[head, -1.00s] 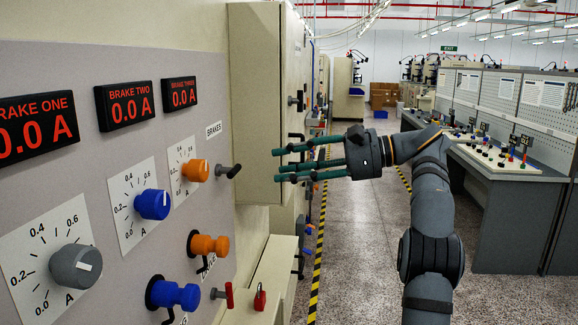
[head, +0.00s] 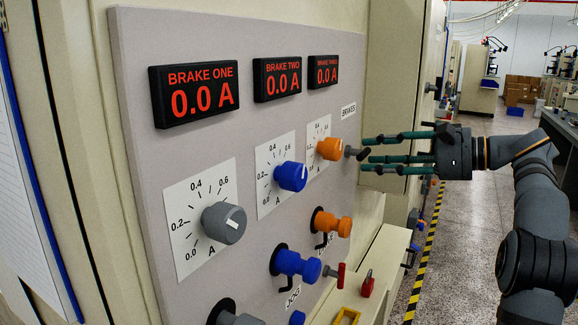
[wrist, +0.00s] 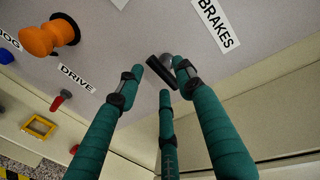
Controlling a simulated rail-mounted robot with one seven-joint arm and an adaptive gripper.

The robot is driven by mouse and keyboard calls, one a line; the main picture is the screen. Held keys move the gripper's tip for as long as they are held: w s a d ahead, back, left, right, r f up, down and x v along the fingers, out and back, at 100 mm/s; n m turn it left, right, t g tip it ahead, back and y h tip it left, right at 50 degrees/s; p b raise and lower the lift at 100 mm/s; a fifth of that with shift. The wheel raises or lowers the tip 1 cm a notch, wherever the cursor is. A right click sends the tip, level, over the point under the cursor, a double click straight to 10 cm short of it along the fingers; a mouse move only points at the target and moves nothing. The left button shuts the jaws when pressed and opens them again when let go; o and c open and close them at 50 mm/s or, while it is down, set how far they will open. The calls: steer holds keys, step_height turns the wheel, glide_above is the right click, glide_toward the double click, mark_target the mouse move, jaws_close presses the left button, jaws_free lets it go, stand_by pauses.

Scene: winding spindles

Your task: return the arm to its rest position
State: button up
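My gripper (head: 372,153) has three teal fingers on a dark grey palm and reaches left toward the grey control panel (head: 140,90) in the head view. The fingers are spread apart with nothing held between them. A black-handled switch (head: 357,153) beside the orange dial knob stands just off the fingertips. In the wrist view, the switch (wrist: 158,70) shows between the open fingertips (wrist: 164,80), under the BRAKES label (wrist: 215,22). I cannot tell whether any finger touches it. My arm extends in from the right, bent at the elbow.
The panel carries grey (head: 224,223), blue (head: 291,176) and orange (head: 331,148) dial knobs under displays reading 0.0 A. Plungers and a red switch (head: 336,272) sit below. A cream cabinet (head: 395,70) stands behind my gripper. Open floor lies beyond the yellow-black strip (head: 425,260).

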mark_target(364, 157)
steer(key=x, duration=0.3)
steer(key=shift+a, duration=0.15)
stand_by(0.3)
